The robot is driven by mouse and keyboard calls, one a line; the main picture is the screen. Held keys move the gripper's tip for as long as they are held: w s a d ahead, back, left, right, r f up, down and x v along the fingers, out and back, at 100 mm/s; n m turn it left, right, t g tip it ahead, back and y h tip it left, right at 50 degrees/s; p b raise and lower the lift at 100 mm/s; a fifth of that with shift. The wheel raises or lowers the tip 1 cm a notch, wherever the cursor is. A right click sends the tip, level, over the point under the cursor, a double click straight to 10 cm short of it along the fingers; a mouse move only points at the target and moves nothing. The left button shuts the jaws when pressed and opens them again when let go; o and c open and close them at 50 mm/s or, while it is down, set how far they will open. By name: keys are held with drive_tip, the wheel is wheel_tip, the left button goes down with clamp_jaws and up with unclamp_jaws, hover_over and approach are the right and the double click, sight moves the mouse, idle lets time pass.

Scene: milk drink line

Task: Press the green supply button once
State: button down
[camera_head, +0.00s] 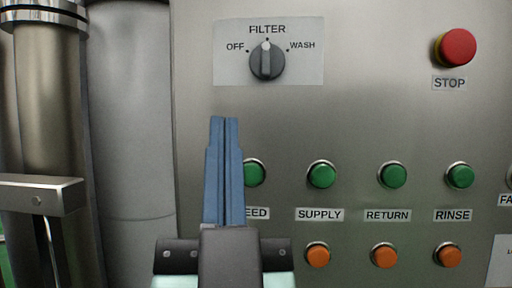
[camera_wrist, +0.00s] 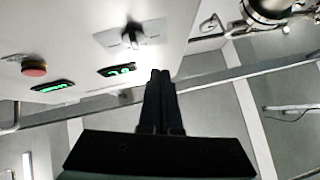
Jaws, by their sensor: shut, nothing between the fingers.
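The green supply button (camera_head: 321,174) is in the head view, right of centre, above the SUPPLY label (camera_head: 320,214). It is round with a metal ring. My gripper (camera_head: 224,120) has blue fingers shut together with nothing between them. It points up in front of the panel, left of the supply button, and partly covers the green feed button (camera_head: 254,173) and its label. No contact with the supply button shows. In the wrist view my gripper (camera_wrist: 160,74) shows dark and shut. I cannot make out the supply button there.
Green RETURN (camera_head: 392,174) and RINSE (camera_head: 460,175) buttons stand to the right. Orange buttons (camera_head: 318,255) sit below. The FILTER knob (camera_head: 266,61) is above and points up. A red STOP button (camera_head: 457,48) is at upper right. Metal pipes (camera_head: 45,90) stand at left.

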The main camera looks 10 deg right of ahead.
sight(323, 176)
drive_tip(key=w+d+f+m+h+p, duration=0.1)
drive_tip(key=w+d+m+h+p, duration=0.2)
drive_tip(key=d+m+p, duration=0.75)
drive_tip(key=s+f+n+p, duration=0.3)
drive_tip(key=s+f+p, duration=0.3)
drive_tip(key=p, duration=0.7)
drive_tip(key=shift+s+a+g+y, duration=0.2)
drive_tip(key=shift+a+g+y, duration=0.1)
drive_tip(key=shift+a+y, duration=0.1)
drive_tip(key=shift+w+n, duration=0.15)
drive_tip(key=shift+n, duration=0.1)
drive_tip(key=shift+w+d+r+b, duration=0.1)
drive_tip(key=shift+w+d+b, duration=0.35)
drive_tip(key=shift+w, duration=0.95)
drive_tip(key=shift+w+d+f+b, duration=0.1)
drive_tip(key=shift+w+d+b, duration=0.35)
drive_tip(key=shift+w, duration=0.9)
drive_tip(key=shift+w+d+r+b, duration=0.1)
drive_tip(key=shift+w+d+b, duration=0.3)
drive_tip(key=shift+w, duration=1)
